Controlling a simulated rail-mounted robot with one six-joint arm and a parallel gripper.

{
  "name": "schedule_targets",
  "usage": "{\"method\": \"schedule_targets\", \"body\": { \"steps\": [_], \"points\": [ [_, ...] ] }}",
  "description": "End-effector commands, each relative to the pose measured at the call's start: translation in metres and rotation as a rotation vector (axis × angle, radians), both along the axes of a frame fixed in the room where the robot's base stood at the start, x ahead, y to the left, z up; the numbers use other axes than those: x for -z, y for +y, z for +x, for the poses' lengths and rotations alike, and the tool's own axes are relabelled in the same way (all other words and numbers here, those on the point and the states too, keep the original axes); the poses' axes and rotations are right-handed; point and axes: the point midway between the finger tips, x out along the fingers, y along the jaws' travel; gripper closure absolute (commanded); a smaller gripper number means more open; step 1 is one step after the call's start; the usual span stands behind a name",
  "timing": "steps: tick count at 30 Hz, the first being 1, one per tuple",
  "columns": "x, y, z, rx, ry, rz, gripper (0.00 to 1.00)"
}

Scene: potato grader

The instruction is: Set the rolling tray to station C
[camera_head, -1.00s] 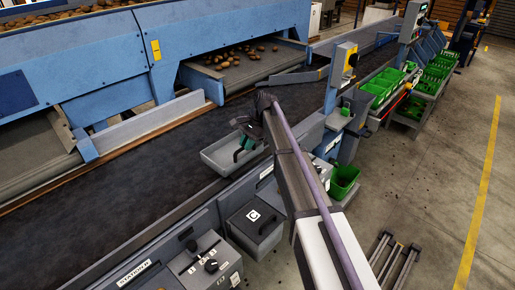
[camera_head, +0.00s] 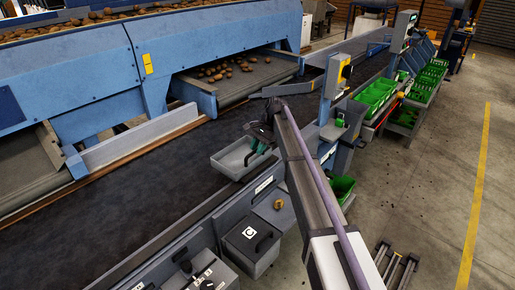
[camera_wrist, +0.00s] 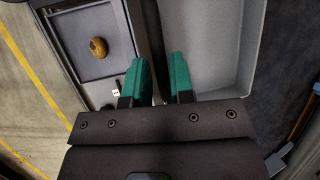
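The grey rolling tray (camera_head: 230,164) sits at the near edge of the dark belt, in the middle of the head view. It looks empty. My gripper (camera_head: 260,150) is at its right side. The station C box (camera_head: 250,238), a dark box marked C, stands below the tray in the head view, on the near side of the belt.
A potato (camera_head: 278,204) lies on a grey station top right of box C; it also shows in the wrist view (camera_wrist: 97,47). A grey post with a yellow unit (camera_head: 345,72) rises farther right. Green crates (camera_head: 376,95) stand beyond. The dark belt (camera_head: 120,215) is clear to the left.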

Motion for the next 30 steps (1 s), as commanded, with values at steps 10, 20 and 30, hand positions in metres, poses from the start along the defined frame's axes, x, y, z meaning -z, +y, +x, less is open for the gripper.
{"method": "schedule_targets", "body": {
  "steps": [10,20,30],
  "points": [
    [0.0,0.001,-0.001,-0.002,0.002,0.001,0.6],
    [-0.041,-0.012,0.004,-0.001,0.003,0.001,0.6],
    [-0.102,-0.041,0.015,-0.001,0.002,0.001,0.6]
  ]
}}
